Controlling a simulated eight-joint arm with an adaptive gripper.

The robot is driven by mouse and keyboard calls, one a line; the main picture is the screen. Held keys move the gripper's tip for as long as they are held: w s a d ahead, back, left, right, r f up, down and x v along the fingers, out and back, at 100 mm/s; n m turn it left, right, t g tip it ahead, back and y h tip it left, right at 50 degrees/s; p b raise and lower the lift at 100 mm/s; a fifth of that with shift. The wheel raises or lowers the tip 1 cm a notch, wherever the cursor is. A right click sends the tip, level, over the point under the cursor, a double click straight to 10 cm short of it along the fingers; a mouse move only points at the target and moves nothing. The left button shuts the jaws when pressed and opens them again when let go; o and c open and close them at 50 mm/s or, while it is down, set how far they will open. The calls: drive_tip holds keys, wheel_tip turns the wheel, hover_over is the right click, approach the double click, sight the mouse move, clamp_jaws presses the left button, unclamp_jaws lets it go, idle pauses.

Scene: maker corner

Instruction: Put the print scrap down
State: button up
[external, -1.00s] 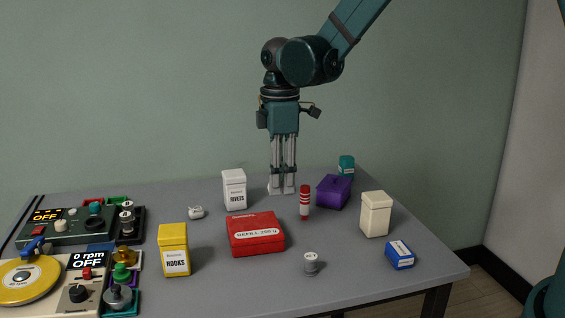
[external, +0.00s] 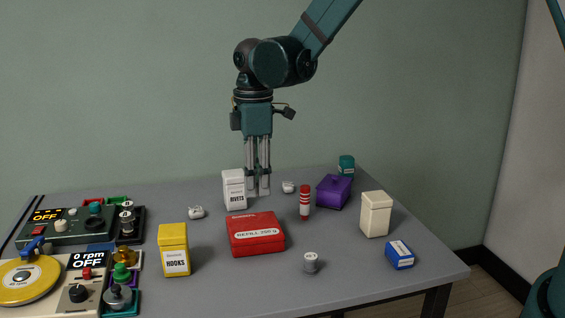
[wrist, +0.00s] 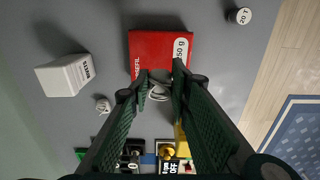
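My gripper (external: 258,190) hangs upright above the table, right of the white RIVETS box in the external view. In the wrist view its fingers (wrist: 161,80) close on a small pale print scrap (wrist: 158,90), seen against the red refill box. This held scrap is hard to make out in the external view. A similar pale scrap (external: 196,212) lies on the table left of the RIVETS box and shows in the wrist view (wrist: 103,105). Another small pale piece (external: 288,187) lies at the back, right of my gripper.
The RIVETS box (external: 234,192), red refill box (external: 256,235), yellow HOOKS box (external: 174,250), red-striped tube (external: 305,203), purple box (external: 334,192), cream container (external: 375,215), blue box (external: 400,256) and grey canister (external: 311,264) stand around. Machines (external: 65,232) fill the left. The front middle is bare.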

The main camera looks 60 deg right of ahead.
hover_over(257, 224)
drive_tip(key=shift+f, duration=2.3)
drive_tip(key=shift+f+b, duration=0.3)
drive_tip(key=shift+f, duration=1.6)
drive_tip(key=shift+f, duration=0.1)
drive_tip(key=shift+o, duration=0.9)
drive_tip(key=shift+f, duration=0.1)
drive_tip(key=o, duration=0.5)
drive_tip(key=shift+c, duration=0.2)
drive_tip(key=shift+r, duration=0.2)
drive_tip(key=shift+r+p, duration=0.5)
drive_tip(key=shift+r, duration=5.55)
